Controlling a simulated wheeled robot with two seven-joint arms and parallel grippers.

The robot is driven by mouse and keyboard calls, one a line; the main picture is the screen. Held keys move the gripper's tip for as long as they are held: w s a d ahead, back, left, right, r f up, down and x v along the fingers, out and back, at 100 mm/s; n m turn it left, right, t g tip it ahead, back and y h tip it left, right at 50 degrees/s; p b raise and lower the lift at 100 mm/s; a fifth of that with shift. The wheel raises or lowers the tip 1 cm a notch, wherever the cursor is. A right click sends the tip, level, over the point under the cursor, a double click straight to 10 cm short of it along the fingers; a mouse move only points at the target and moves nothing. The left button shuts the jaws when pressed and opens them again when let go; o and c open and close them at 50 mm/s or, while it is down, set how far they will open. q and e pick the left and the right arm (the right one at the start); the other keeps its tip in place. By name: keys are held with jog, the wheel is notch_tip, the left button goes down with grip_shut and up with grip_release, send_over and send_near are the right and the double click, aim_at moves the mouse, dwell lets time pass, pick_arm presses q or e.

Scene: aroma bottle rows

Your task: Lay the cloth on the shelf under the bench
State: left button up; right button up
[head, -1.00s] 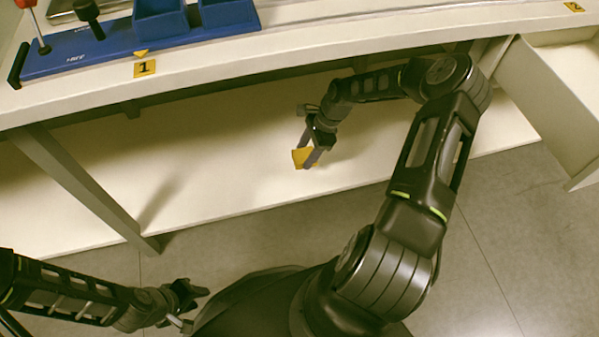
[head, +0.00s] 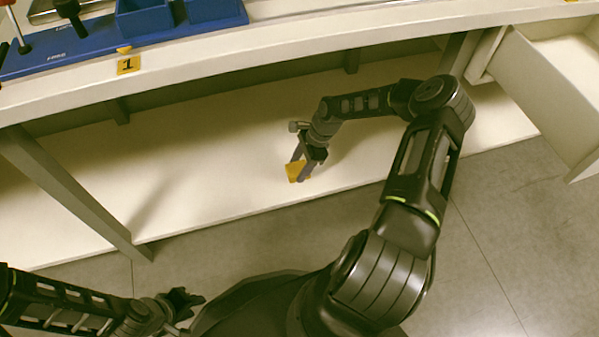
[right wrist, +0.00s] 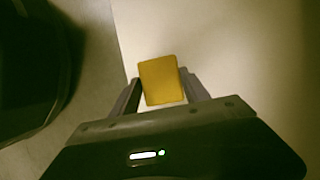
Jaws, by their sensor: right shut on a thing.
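The cloth (head: 296,173) is a small yellow folded piece in the head view, at or just above the shelf (head: 235,183) under the bench, near its front edge. Whether it touches the shelf is unclear. My right gripper (head: 303,170) reaches in under the bench top and points down, shut on the cloth. In the right wrist view the cloth (right wrist: 162,81) sits between the two fingertips, with the pale shelf behind it. My left gripper (head: 192,303) is low at the left, away from the shelf and cloth; its jaw opening is too small to read.
The bench top (head: 230,55) overhangs the shelf and carries a blue rack (head: 75,48). A slanted leg (head: 75,190) stands at the left. An open drawer (head: 545,100) juts out at the right. The shelf around the cloth is bare.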

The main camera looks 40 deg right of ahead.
aim_at(302, 167)
jog(key=shift+f+b, duration=0.6)
jog(key=shift+f, duration=1.1)
jog(key=shift+f, duration=0.1)
jog(key=o, duration=1.3)
jog(key=shift+d+r+p, duration=0.2)
jog(key=shift+r+p, duration=0.1)
jog(key=shift+r, duration=0.25)
jog(key=p+v, duration=0.4)
jog(key=v, duration=0.7)
